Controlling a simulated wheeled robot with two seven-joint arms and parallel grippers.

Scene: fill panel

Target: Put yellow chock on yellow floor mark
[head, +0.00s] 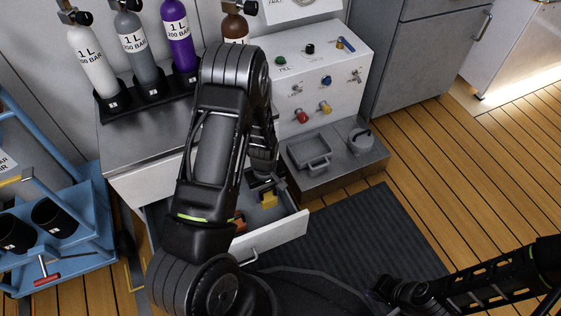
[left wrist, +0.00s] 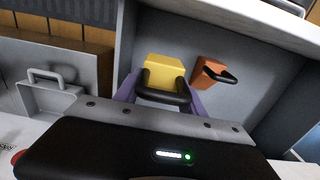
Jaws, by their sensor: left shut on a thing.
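The yellow chock (head: 269,200) is in the open drawer (head: 272,236) of the workbench. My left gripper (head: 262,186) reaches down into the drawer and is shut on it. In the left wrist view the yellow chock (left wrist: 164,69) with its black handle sits between the purple fingers. An orange chock (left wrist: 208,73) with a black handle lies beside it in the drawer, and shows partly behind my arm in the head view (head: 240,222). A narrow yellow strip (head: 133,276) shows on the floor left of the drawer; I cannot tell if it is the floor mark. My right gripper (head: 382,290) is over the dark mat, away from the drawer.
Several gas cylinders (head: 133,45) stand on the bench top. A valve panel (head: 318,80) and a grey step with a tray (head: 309,152) are right of the drawer. A blue cart (head: 85,225) stands at left. The dark mat (head: 375,232) and wooden floor (head: 480,190) are mostly clear.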

